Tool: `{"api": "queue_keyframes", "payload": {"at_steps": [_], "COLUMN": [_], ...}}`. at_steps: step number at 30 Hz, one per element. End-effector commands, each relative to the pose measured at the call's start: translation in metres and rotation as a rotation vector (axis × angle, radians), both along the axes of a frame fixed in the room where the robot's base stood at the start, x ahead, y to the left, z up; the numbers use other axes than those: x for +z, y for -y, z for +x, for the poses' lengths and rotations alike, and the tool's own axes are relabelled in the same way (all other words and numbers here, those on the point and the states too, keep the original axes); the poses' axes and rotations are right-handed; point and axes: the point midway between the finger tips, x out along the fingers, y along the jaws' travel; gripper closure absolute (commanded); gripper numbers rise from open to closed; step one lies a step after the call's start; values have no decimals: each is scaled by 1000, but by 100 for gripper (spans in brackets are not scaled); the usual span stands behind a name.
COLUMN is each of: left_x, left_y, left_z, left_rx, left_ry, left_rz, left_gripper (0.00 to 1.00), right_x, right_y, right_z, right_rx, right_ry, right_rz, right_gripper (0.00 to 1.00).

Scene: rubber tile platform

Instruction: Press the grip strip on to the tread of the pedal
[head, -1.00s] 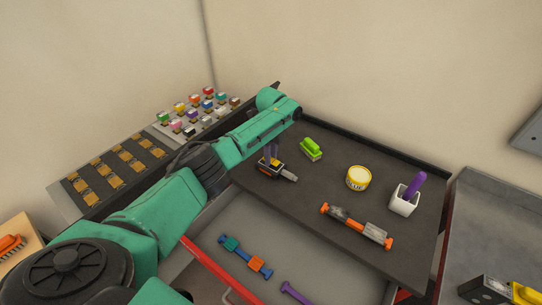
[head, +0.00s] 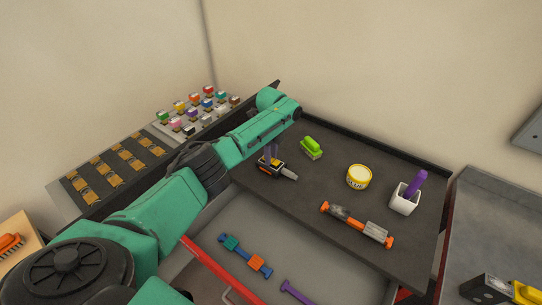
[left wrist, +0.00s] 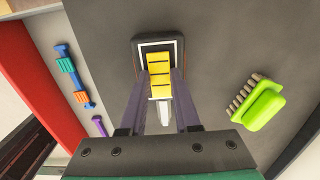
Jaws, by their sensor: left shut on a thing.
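The pedal (left wrist: 175,46) is a dark rounded pad with a white-edged tread area, seen from above in the left wrist view. In the head view the pedal (head: 288,174) lies on the dark tray top, partly behind my gripper. The yellow segmented grip strip (left wrist: 159,68) lies lengthwise over the tread, between the fingers of my left gripper (left wrist: 161,80), which is shut on it. My left gripper (head: 271,153) points down at the pedal in the head view. Whether the strip touches the tread cannot be told. My right gripper is not in view.
A green brush (head: 312,148), a glue tin (head: 358,178), a white cup (head: 403,205) with a purple handle and an orange-ended tool (head: 356,226) share the platform (head: 320,185). Blue (head: 245,257) and purple (head: 296,293) tools lie in the lower grey tray. A raised rim edges the platform.

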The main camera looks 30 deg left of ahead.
Motion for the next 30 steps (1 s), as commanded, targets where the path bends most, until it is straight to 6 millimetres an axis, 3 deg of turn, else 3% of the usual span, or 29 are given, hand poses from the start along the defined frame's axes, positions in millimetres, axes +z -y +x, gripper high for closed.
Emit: {"api": "queue_keyframes", "payload": {"at_steps": [2,3,5,15,19,23,30], "left_x": [0,0,0,0,11,36,99], "left_y": [0,0,0,0,0,0,0], "left_z": [0,0,0,0,0,1,1], "left_rx": [0,0,0,0,0,-1,0], "left_ry": [-1,-1,-1,-1,1,5,6], "left_rz": [0,0,0,0,-1,-1,-1], "left_gripper": [100,54,34,34,34,34,34], "right_x": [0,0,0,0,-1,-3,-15], "right_y": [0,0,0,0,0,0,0], "right_z": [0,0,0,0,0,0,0], "right_rx": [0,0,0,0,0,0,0], "right_ry": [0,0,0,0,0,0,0], "right_rz": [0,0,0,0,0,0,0], "right_gripper": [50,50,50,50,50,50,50]}}
